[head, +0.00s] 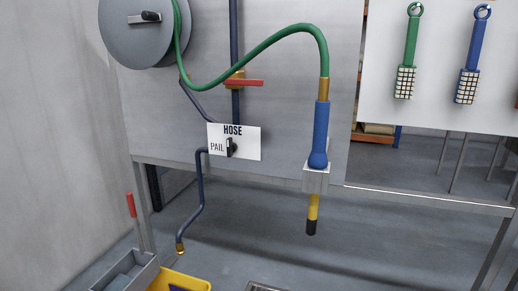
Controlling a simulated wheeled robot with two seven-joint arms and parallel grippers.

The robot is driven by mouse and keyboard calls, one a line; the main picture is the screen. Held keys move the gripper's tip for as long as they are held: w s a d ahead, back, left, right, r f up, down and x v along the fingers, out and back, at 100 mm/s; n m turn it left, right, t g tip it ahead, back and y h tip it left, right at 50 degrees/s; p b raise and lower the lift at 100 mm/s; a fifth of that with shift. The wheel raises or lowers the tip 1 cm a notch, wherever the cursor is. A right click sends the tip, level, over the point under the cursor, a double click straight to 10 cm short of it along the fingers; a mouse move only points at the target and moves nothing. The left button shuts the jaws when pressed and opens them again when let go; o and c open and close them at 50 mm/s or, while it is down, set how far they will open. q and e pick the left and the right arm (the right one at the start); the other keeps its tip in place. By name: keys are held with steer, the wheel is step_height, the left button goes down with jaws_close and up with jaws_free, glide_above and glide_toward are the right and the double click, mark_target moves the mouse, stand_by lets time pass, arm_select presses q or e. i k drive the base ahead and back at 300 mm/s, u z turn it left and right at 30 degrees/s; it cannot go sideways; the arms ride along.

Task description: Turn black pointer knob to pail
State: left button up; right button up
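The black pointer knob (231,147) sits on a white label plate (250,144) fixed to the grey panel. The plate reads HOSE above the knob and PAIL to its left. The knob stands upright, its upper end toward HOSE. A dark blue pipe (201,190) runs down from the plate's left side to a brass end (180,248). A yellow container (180,281) is partly visible near the bottom edge, below the pipe end. Neither of my grippers shows in the head view.
A green hose (270,45) loops from a grey reel (142,30) to a blue nozzle (320,135) in a bracket, right of the plate. A red lever (243,83) sits above the plate. Brushes (408,60) hang at right. A grey bin (125,275) with a red-handled tool stands lower left.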

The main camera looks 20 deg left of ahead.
mark_target(231, 147)
steer(key=z, duration=0.95)
steer(key=i, duration=0.35)
steer(key=u, duration=2)
